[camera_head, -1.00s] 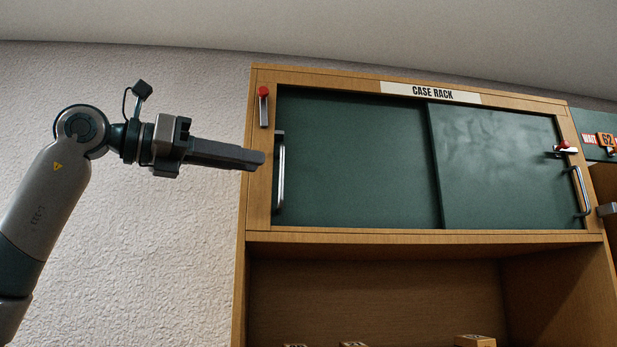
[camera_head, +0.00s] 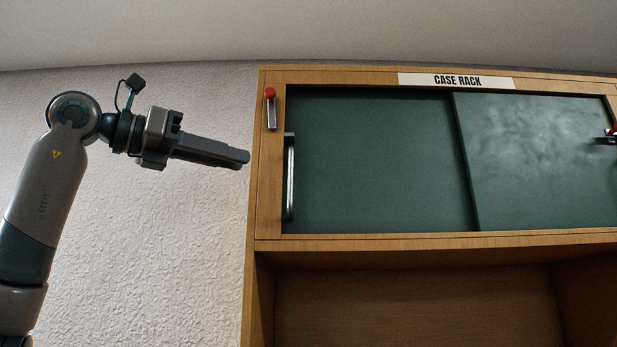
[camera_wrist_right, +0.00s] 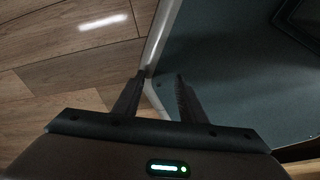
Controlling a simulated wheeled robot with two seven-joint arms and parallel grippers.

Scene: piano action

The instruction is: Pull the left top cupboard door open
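The left top cupboard door (camera_head: 375,160) is a dark green panel in the wooden case rack and fills the left part of its opening. Its upright metal handle (camera_head: 289,177) is near the left edge. My left gripper (camera_head: 246,157) points right, just left of the cupboard frame in the picture and apart from the handle. Its fingers overlap from this side, so their gap cannot be judged. My right gripper (camera_wrist_right: 161,77) shows in the right wrist view with its fingers apart and no object clearly held. It is not seen in the head view.
A second green door panel (camera_head: 535,155) fills the right part. A red-topped latch (camera_head: 270,108) is on the left frame post, and another red part (camera_head: 612,131) is at the right edge. An open shelf (camera_head: 415,305) lies below. The right wrist view shows wooden floor (camera_wrist_right: 60,65) and a pale-edged dark surface (camera_wrist_right: 235,70).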

